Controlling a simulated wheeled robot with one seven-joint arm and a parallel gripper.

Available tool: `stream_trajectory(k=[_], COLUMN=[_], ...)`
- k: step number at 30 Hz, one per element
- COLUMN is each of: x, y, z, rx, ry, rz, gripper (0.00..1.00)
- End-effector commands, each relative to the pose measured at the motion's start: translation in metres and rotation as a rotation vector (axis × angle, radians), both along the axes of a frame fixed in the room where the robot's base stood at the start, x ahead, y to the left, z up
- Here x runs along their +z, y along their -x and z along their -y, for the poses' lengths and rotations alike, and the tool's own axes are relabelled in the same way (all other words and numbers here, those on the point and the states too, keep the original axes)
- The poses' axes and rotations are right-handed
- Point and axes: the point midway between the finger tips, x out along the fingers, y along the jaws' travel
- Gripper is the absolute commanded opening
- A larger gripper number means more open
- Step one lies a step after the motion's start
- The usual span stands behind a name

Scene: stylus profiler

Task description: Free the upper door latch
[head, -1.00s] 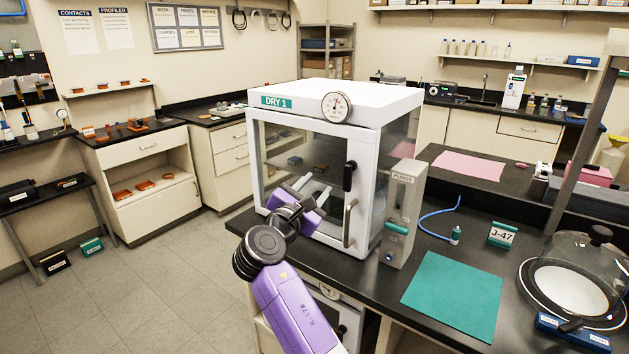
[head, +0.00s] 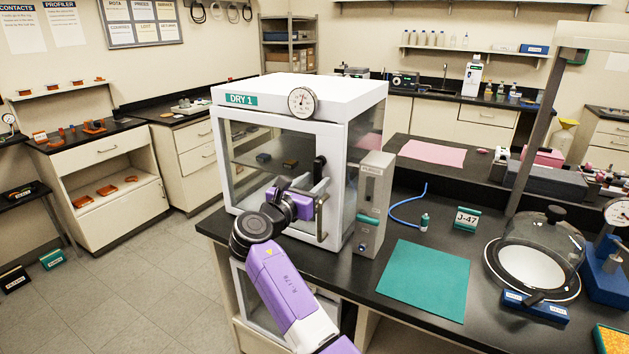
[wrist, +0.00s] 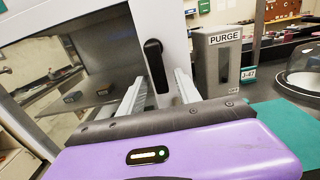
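The upper door latch is a black lever (head: 319,168) on the right frame of the white DRY 1 cabinet's glass door (head: 270,165). It stands roughly upright, and the door looks closed. My gripper (head: 314,188) is in front of the door frame, close to the latch and above the grey handle (head: 322,215). In the wrist view, the latch (wrist: 156,66) shows between the two pale fingers of my gripper (wrist: 160,80), which are spread apart. I cannot tell whether the fingers touch it. The lower part of the handle shows below my gripper.
A grey PURGE box (head: 372,205) stands close to the right of the cabinet (head: 300,88). A round gauge (head: 302,101) sits on the cabinet's top front edge. A green mat (head: 425,280) and a glass dome (head: 540,245) lie further right.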

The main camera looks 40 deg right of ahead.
Motion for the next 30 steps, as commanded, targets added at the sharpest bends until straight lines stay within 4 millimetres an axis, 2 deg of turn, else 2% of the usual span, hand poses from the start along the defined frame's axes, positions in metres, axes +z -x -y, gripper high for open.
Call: stream_trajectory(k=[10,11,16,17,30], x=[-0.0004,-0.0004,-0.0003,-0.0003,-0.0013], y=[-0.0020,-0.0020,-0.0019,-0.0019,-0.0043], z=[0.0052,0.0052,0.0050,0.0050,0.0041], rx=[0.001,0.001,0.001,0.001,0.001], ry=[0.000,0.000,0.000,0.000,-0.019], rz=[0.001,0.001,0.001,0.001,0.052], gripper=[0.40,0.36,0.03,0.00,0.00])
